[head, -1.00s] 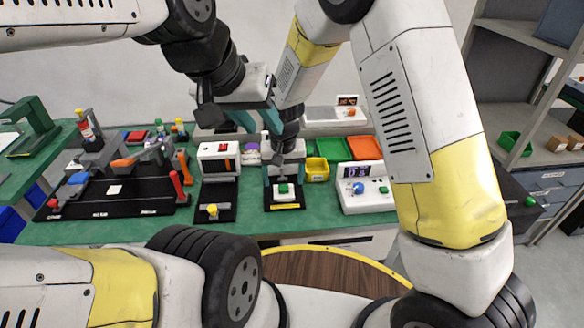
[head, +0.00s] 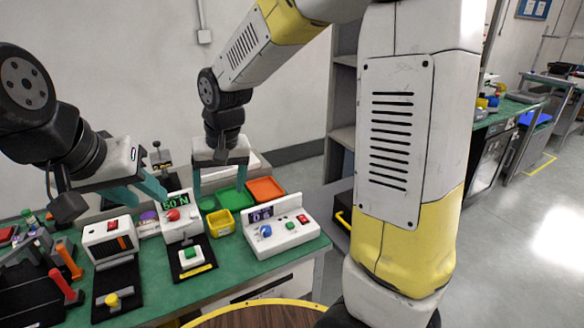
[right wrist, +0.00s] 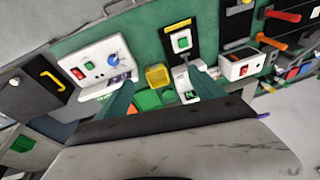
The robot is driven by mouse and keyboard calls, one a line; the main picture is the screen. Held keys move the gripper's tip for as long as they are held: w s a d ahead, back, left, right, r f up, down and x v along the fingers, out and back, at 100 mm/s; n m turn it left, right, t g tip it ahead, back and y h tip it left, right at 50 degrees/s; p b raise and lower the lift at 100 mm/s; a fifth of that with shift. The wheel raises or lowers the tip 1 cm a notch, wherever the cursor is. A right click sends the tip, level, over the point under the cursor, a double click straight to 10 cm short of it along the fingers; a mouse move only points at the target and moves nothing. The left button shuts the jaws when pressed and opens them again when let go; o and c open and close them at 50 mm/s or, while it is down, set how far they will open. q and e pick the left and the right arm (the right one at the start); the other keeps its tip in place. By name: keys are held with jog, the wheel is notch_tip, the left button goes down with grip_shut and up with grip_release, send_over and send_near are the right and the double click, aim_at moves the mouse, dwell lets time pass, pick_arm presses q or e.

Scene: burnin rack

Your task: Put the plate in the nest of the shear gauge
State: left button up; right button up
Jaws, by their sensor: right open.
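The shear gauge (head: 181,216) is a white unit with a green "50 N" display and a red knob, on a black base. At its front a white block (head: 193,262) carries a small green piece (head: 192,252), also in the right wrist view (right wrist: 182,43). I cannot tell whether this piece is the plate or part of the gauge. My right gripper (head: 221,184) is open above and behind the gauge, apart from the block; its fingers show in the right wrist view (right wrist: 162,92). My left gripper (head: 140,195) is left of the gauge, fingers apart.
A white box with a red switch (head: 108,240) stands left of the gauge. A yellow bin (head: 221,222), green tray (head: 236,197) and orange tray (head: 266,189) lie to its right, with a white control unit (head: 282,234). The green bench (head: 240,266) is clear in front.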

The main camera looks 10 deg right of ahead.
jog(key=s+d+r+t, duration=0.1)
jog(key=s+d+r, duration=0.4)
jog(key=s+d, duration=0.2)
jog(key=s+d+r+m+t, duration=0.1)
jog(key=s+d+r+t, duration=0.1)
jog(key=s+d+r, duration=0.2)
jog(key=s+d, duration=0.3)
jog(key=d, duration=0.3)
jog(key=shift+s+r+m+t, duration=0.25)
jog(key=shift+r+m+t, duration=0.05)
jog(key=shift+r, duration=0.1)
dwell(0.7)
